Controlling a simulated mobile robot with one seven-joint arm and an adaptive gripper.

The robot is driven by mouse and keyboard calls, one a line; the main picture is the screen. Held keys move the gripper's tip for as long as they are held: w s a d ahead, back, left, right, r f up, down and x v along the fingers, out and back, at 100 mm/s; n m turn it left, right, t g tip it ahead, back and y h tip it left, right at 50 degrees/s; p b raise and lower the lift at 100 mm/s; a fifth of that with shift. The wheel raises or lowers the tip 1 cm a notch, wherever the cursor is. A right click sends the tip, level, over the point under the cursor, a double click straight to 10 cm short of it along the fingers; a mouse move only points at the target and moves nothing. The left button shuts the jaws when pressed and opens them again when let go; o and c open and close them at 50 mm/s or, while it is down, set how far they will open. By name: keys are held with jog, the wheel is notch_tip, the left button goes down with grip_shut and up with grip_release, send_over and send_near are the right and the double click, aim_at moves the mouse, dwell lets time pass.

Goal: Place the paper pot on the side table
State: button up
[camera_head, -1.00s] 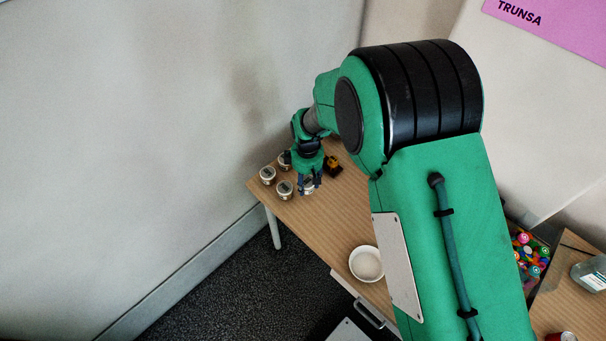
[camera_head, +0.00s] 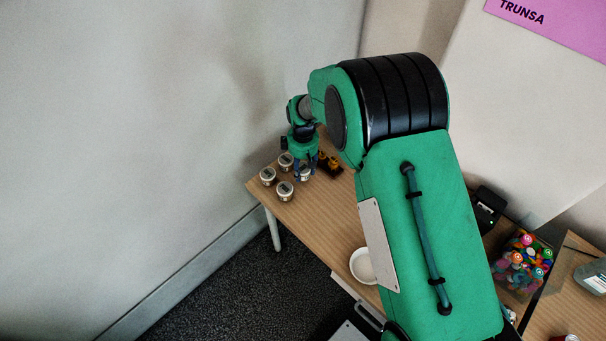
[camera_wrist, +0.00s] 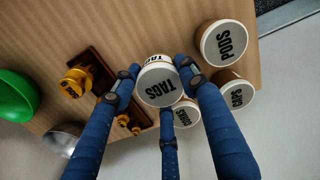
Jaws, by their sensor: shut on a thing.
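My gripper (camera_head: 304,168) has several blue fingers and is shut around a small pot with a grey-white lid (camera_wrist: 158,86) marked TAGS. The held pot also shows partly below the fingers in the head view (camera_head: 306,174). No label reading paper is visible. The wooden table (camera_head: 315,215) lies beneath them. I cannot tell whether the held pot touches it.
A dark tray with yellow-orange items (camera_head: 328,164) stands right of my gripper. A white bowl (camera_head: 362,266) is near the table's front edge, with bare wood between. A box of colourful items (camera_head: 522,262) and a black device (camera_head: 488,206) are at the right. A wall borders the table's left.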

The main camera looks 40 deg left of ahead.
aim_at(303, 169)
jog(key=shift+f+b, duration=0.35)
jog(key=shift+f, duration=1.2)
jog(key=shift+f, duration=0.15)
jog(key=o, duration=1.3)
notch_tip(303, 169, up, 12)
jog(key=shift+r+p, duration=0.2)
jog(key=shift+p, duration=1.05)
